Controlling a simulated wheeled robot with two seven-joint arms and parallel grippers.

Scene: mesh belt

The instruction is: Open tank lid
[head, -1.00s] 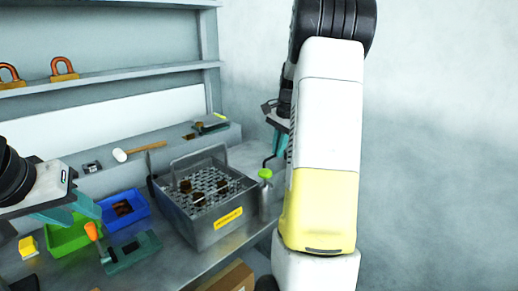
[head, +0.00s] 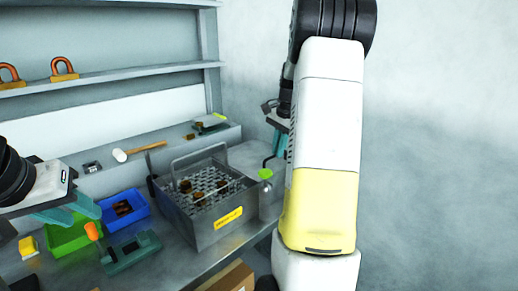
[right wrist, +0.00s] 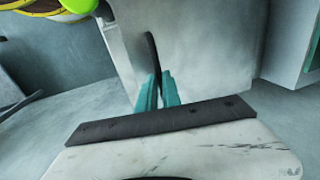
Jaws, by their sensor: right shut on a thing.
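The grey metal tank (head: 205,235) with a yellow label stands on the bench, with a mesh rack and several brown pieces inside. In the right wrist view a flat grey plate (right wrist: 205,50) with a black curved handle (right wrist: 152,50) fills the middle. My right gripper (head: 278,143) is shut on that handle, its teal fingers on both sides of it (right wrist: 158,90). My left gripper (head: 80,208) hangs over the green bin; its opening is unclear.
A blue bin (head: 143,205), green bin (head: 62,240), teal device (head: 130,252) and mallet (head: 140,151) lie left. A cardboard box (head: 230,278) sits below the bench edge.

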